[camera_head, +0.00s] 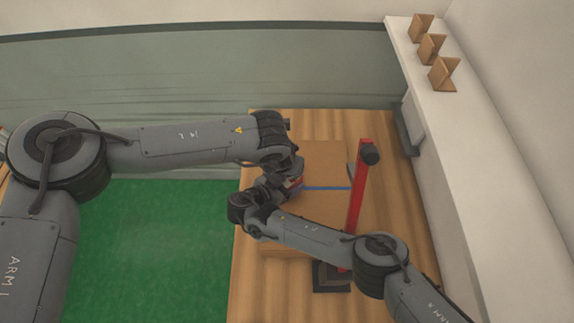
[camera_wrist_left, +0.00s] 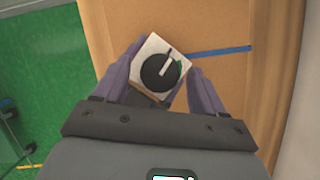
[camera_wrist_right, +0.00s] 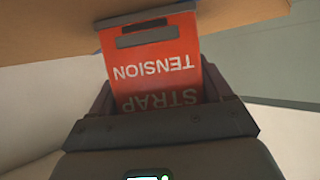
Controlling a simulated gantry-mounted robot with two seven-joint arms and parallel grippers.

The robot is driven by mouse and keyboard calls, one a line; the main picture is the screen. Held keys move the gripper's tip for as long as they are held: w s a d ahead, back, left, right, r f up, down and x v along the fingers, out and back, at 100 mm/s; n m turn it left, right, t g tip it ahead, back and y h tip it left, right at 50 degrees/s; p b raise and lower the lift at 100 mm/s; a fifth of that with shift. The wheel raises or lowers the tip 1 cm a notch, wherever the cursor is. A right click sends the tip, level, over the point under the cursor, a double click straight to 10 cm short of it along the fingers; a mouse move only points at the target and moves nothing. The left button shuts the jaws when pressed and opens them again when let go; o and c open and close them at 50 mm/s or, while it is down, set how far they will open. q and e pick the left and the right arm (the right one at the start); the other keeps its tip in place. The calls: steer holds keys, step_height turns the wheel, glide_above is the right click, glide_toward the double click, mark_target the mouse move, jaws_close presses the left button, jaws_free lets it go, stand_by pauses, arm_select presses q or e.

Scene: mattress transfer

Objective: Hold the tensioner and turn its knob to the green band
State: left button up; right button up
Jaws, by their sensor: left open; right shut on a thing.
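The tensioner (camera_wrist_left: 158,70) has a pale square face and a black round knob (camera_wrist_left: 153,80) with a white pointer line toward the upper right. A small green band (camera_wrist_left: 180,66) shows at the knob's right edge, clockwise from the pointer. My left gripper (camera_wrist_left: 162,78) is open, its fingers on either side of the knob. In the right wrist view the tensioner's red body (camera_wrist_right: 155,66) reads "STRAP TENSION" upside down. My right gripper (camera_wrist_right: 160,98) is shut on this body. In the head view both wrists crowd together and mostly hide the tensioner (camera_head: 294,183).
A blue strap (camera_head: 328,188) crosses a cardboard box (camera_head: 322,160) on the wooden table (camera_head: 385,210). A red post (camera_head: 357,200) with a black top stands right of the tensioner, close to my right arm. A white shelf (camera_head: 450,150) runs along the right. Green floor (camera_head: 150,250) lies left.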

arm_select(q)
steer(key=c, duration=1.1)
steer(key=shift+o, duration=0.2)
steer(key=shift+m, duration=0.4)
steer(key=m+h, duration=0.1)
steer(key=m, duration=0.1)
steer(key=m+g+h, duration=0.1)
steer(key=m, duration=0.2)
steer(key=shift+w+a+m, duration=0.1)
steer(key=shift+a+m, duration=0.05)
steer(key=shift+m, duration=0.15)
steer(key=m+g, duration=0.1)
steer(key=m, duration=0.2)
steer(key=m+g+h, duration=0.1)
steer(key=m, duration=0.1)
steer(key=shift+w+r+m, duration=0.1)
steer(key=shift+m, duration=0.3)
steer(key=o, duration=1.1)
steer(key=shift+c, duration=0.2)
